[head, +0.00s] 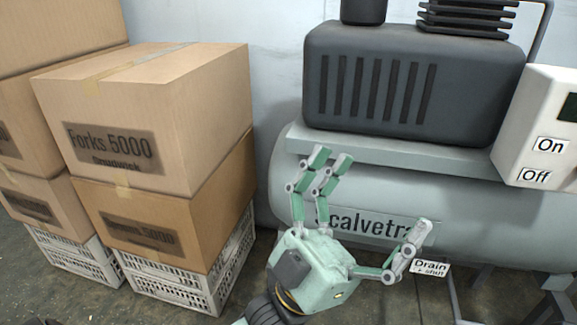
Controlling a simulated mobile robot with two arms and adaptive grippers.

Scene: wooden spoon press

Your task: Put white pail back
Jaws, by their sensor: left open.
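My left gripper (370,200) is in the lower middle of the head view, in front of the grey tank. Its green and grey fingers are spread wide apart, with nothing between them. It covers part of the lettering on the tank. No white pail shows in this view. My right gripper is not in view.
A grey compressor tank (460,215) with a dark motor housing (400,85) fills the right side. A white control box (545,125) is at the right edge. Stacked cardboard boxes (205,125) stand on white crates (215,280) at left. Some bare floor shows low down.

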